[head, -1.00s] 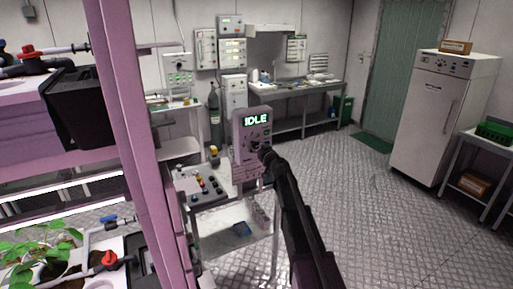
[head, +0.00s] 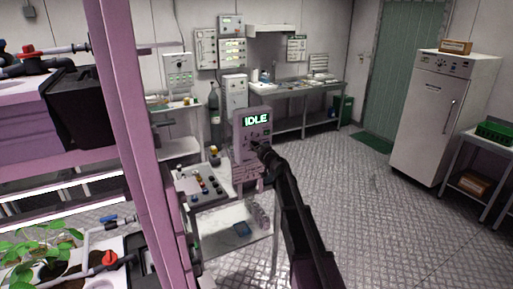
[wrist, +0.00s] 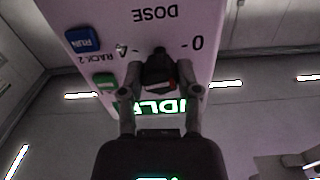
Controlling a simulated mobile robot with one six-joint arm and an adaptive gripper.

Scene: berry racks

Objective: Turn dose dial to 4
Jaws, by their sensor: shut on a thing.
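The dosing panel (head: 241,148) is a pale upright box with a lit green screen (head: 256,119) reading IDLE. My gripper (head: 260,151) is at its front face, below the screen. In the wrist view the panel appears upside down, with the DOSE label (wrist: 154,14), a 4 mark (wrist: 122,48) and a 0 mark (wrist: 196,43) on either side of the dial. The dark dose dial (wrist: 157,72) sits between my two fingers, which are shut on it. My gripper partly hides the screen there. I cannot tell exactly where the dial's pointer is.
A blue RUN button (wrist: 83,40) and a green button (wrist: 104,82) are beside the dial. A pink rack post (head: 148,150) is close on the left. The floor (head: 365,215) to the right is clear.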

